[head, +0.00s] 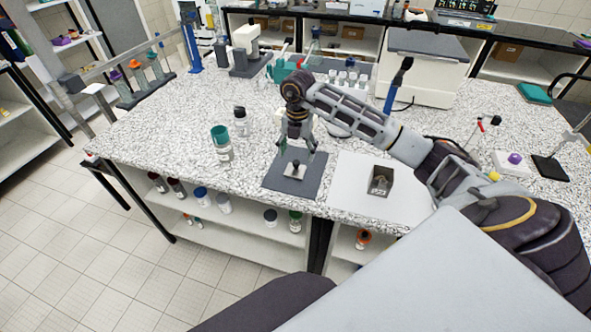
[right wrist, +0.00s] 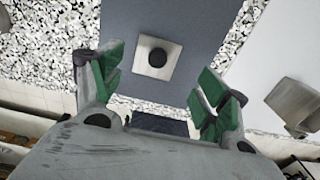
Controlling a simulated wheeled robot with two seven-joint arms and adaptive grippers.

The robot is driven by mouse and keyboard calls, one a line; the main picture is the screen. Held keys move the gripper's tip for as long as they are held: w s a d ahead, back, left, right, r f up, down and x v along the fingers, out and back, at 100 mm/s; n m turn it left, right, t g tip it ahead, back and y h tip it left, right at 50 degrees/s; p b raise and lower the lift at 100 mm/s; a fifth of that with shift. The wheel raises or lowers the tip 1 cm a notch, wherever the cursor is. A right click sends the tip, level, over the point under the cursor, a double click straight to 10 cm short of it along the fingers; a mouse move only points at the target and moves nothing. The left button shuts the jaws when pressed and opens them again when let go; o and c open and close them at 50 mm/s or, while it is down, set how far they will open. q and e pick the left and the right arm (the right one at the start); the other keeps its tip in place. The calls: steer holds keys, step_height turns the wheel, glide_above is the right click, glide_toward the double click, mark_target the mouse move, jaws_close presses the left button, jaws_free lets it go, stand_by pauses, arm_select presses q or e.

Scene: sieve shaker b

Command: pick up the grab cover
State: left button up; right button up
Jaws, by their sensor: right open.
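The grab cover (head: 296,170) is a small light square plate with a dark round knob on top. It lies on a dark grey mat (head: 283,185) near the front edge of the speckled bench. In the right wrist view the cover (right wrist: 145,67) lies flat on the mat, ahead of the fingertips. My right gripper (head: 297,147) points down above the cover. It is open and empty, with green finger pads (right wrist: 160,85) apart on either side of the cover. The left gripper is not in view.
A white sheet with an open metal box (head: 380,181) lies right of the mat. A teal-lidded jar (head: 221,143) and a black-capped bottle (head: 240,121) stand to the left. A white machine (head: 424,68) stands behind. The bench's left front is clear.

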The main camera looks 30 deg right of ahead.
mark_target(296, 164)
steer(key=shift+f, duration=0.8)
steer(key=shift+a+f+p, duration=0.2)
steer(key=shift+f+p, duration=0.1)
steer(key=shift+f, duration=0.6)
steer(key=shift+a+f+p, duration=0.15)
steer(key=shift+f+p, duration=0.1)
steer(key=shift+f, duration=1.45)
steer(key=c, duration=0.9)
